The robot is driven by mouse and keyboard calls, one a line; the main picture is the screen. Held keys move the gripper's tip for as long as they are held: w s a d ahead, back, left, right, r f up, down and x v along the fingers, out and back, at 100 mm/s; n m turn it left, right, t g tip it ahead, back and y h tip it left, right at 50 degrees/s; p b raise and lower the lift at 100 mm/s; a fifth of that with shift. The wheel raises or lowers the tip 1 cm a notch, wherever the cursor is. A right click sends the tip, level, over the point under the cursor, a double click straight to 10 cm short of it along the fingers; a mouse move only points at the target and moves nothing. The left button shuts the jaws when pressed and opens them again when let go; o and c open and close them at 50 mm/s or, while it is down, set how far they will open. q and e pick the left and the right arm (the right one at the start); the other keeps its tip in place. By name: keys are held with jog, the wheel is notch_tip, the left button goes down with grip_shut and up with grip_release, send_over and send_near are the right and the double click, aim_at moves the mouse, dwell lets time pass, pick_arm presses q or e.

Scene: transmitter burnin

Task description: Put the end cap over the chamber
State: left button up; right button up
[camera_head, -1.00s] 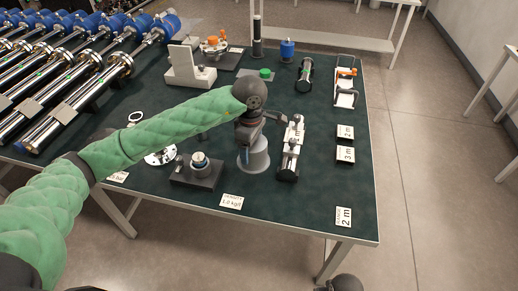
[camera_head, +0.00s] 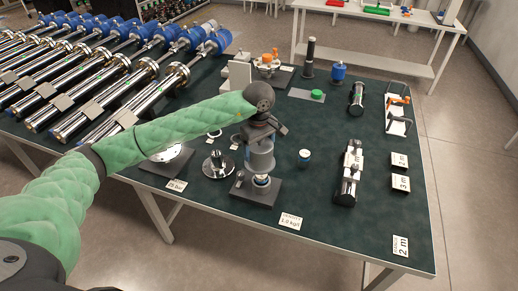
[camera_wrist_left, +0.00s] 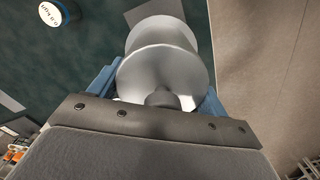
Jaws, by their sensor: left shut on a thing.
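My left gripper (camera_head: 264,130) is shut on the end cap (camera_head: 260,158), a grey cylinder hanging mouth down. The chamber (camera_head: 262,181), a short metallic cylinder on a dark square block (camera_head: 255,193), shows directly below the cap's lower rim. The cap covers its upper part from view, and I cannot tell whether they touch. In the left wrist view the end cap (camera_wrist_left: 165,70) is a pale flanged round body between the blue fingers. It hides the chamber there. My right gripper is not in view.
A small round gauge (camera_head: 304,155) stands right of the block, with a black-and-silver fixture (camera_head: 348,175) beyond it. A metal flange disc (camera_head: 218,164) lies left. Long steel transmitters (camera_head: 120,100) fill the table's left. The front right of the table is mostly clear.

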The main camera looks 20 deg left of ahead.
pick_arm(q)
jog(key=shift+d+m, duration=0.1)
jog(key=shift+m, duration=0.2)
jog(key=shift+w+d+m, duration=0.15)
jog(key=shift+d+m, duration=0.2)
jog(key=shift+m, duration=0.25)
jog(key=shift+a+f, duration=0.25)
jog(key=shift+d+f, duration=0.2)
jog(key=shift+f, duration=1.9)
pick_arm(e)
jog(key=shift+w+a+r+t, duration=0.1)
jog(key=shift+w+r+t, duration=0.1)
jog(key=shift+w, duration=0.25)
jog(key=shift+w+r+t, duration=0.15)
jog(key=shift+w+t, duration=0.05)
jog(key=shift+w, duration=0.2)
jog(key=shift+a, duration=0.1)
pick_arm(q)
jog(key=shift+b, duration=1.9)
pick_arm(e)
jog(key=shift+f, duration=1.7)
pick_arm(q)
jog(key=shift+f+b, duration=3.85)
jog(key=shift+f, duration=0.05)
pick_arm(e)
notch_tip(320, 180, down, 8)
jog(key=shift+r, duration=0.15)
